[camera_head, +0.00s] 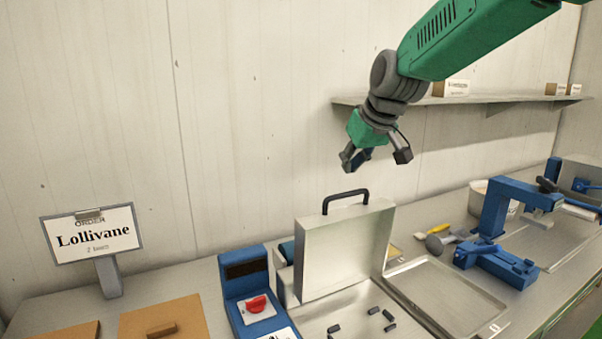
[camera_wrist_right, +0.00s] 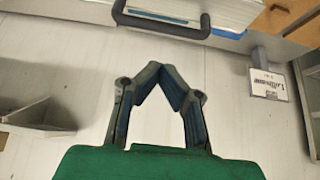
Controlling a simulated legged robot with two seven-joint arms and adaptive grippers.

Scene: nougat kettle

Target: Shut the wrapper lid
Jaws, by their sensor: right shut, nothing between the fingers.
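The wrapper lid (camera_head: 345,249) is a pale metal panel that stands raised, nearly upright, at the back of the wrapper. A dark handle (camera_head: 345,197) sits on its top edge. Several small dark pieces (camera_head: 361,323) lie on the wrapper's bed below it. My right gripper (camera_head: 376,160) is in the air above and a little right of the handle, apart from it. In the right wrist view the fingertips (camera_wrist_right: 161,75) meet with nothing between them, and the handle (camera_wrist_right: 160,27) shows beyond them. My left gripper is out of view.
A blue control box with a red knob (camera_head: 257,303) stands left of the lid. An order sign (camera_head: 93,233) is at the left. A metal tray (camera_head: 448,294) and blue tools (camera_head: 497,265) are at the right. A wall shelf (camera_head: 462,101) runs behind my right arm.

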